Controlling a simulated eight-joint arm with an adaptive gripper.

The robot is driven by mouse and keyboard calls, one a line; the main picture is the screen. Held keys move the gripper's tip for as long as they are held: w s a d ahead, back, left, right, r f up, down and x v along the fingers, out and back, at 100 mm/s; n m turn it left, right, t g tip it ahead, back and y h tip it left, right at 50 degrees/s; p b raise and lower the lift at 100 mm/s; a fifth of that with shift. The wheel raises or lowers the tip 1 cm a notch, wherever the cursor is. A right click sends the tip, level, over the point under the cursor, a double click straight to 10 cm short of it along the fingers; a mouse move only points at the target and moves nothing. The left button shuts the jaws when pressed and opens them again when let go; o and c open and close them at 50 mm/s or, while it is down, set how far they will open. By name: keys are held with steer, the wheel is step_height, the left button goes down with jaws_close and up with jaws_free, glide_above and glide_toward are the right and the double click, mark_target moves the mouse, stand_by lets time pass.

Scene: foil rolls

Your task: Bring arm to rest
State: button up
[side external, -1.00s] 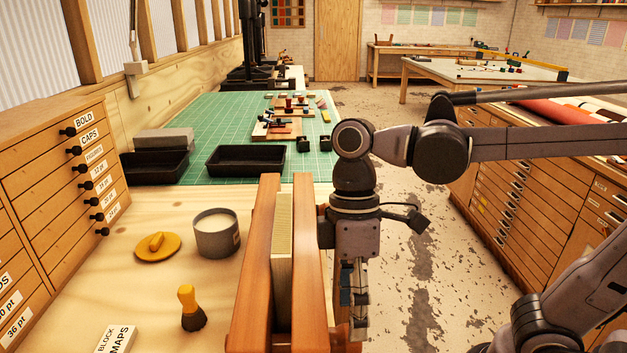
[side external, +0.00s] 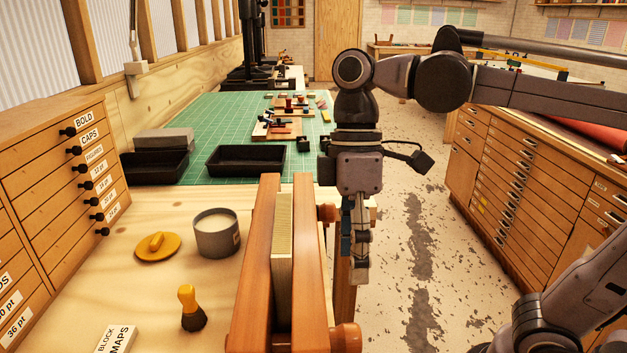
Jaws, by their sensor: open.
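My gripper (side external: 357,275) points down just right of the wooden press (side external: 253,265) at the bench's right edge. It is open, and I see nothing held in it. The fingers are seen side-on. The press has two upright wooden boards with a pale block of pages (side external: 283,240) standing between them. Wooden knobs (side external: 346,338) stick out on the press's right side, below and beside my gripper.
On the bench are a grey pot (side external: 216,236), a yellow disc (side external: 158,247), a brush (side external: 191,308) and a labelled block (side external: 117,340). Black trays (side external: 246,161) sit on the green mat (side external: 225,118). A drawer cabinet (side external: 510,190) stands right, with open floor (side external: 430,250) between.

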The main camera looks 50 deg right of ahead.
steer(key=w+d+f+m+t+h, duration=0.1)
steer(key=w+d+f+m+t, duration=0.2)
steer(key=d+f, duration=0.3)
steer(key=w+d+f+m+t+h, duration=0.1)
steer(key=w+d+f+m+t, duration=0.2)
steer(key=d+f+m+t, duration=0.3)
steer(key=shift+d+f+t, duration=0.3)
steer(key=shift+d+f, duration=0.1)
steer(key=shift+d, duration=0.35)
